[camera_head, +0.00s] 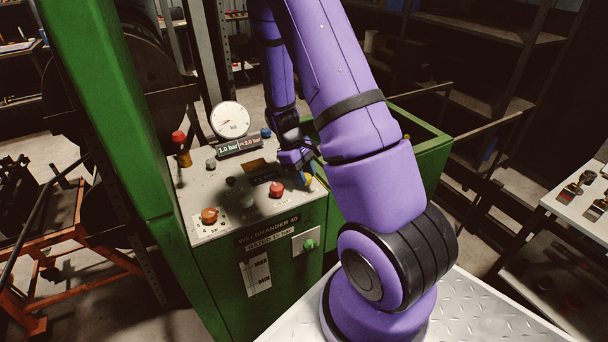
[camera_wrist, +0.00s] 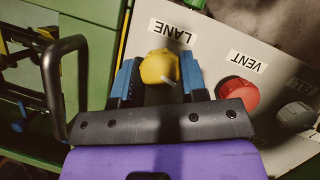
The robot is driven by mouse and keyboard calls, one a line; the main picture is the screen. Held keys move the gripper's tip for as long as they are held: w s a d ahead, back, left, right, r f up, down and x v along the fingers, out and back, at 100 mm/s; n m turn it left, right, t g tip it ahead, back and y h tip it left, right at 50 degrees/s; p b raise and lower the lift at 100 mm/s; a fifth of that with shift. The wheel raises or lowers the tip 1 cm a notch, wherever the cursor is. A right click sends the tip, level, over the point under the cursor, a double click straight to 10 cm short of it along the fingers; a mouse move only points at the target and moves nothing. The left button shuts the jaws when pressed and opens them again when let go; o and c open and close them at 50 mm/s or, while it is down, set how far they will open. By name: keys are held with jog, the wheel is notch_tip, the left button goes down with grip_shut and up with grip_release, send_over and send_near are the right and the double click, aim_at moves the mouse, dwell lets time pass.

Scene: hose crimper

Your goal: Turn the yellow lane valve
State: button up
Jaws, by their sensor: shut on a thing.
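The yellow lane valve (camera_wrist: 157,66) is a round knob with a white pointer mark, beside the upside-down LANE label in the wrist view. My gripper (camera_wrist: 159,72) has one blue finger on each side of the knob and is shut on it. In the head view, my gripper (camera_head: 300,163) is over the right edge of the machine's top panel. Only a bit of the yellow valve (camera_head: 308,181) shows there, the rest hidden by the gripper.
A red VENT knob (camera_wrist: 238,97) and a grey knob (camera_wrist: 297,116) sit on the same panel. In the head view, an orange knob (camera_head: 209,215), a gauge (camera_head: 230,120) and a display (camera_head: 239,146) reading 1.0 bar and 2.0 bar show. A green frame post (camera_head: 110,120) rises at left.

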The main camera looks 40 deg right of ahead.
jog(key=m+y, duration=0.1)
jog(key=m, duration=0.2)
jog(key=shift+d+m+y, duration=0.1)
jog(key=shift+m+y, duration=0.2)
jog(key=shift+m, duration=0.1)
jog(key=m+y, duration=0.1)
jog(key=m, duration=0.2)
jog(key=shift+m, duration=0.3)
jog(key=m+t+y, duration=0.1)
jog(key=m, duration=0.2)
jog(key=shift+m, duration=0.3)
jog(key=shift+d+m+t+y, duration=0.1)
jog(key=shift+m+t+y, duration=0.5)
jog(key=shift+m, duration=1.1)
jog(key=o, duration=0.9)
jog(key=shift+s, duration=0.1)
jog(key=shift+r, duration=0.1)
jog(key=v, duration=1)
jog(key=shift+d+r, duration=0.2)
jog(key=shift+r, duration=0.05)
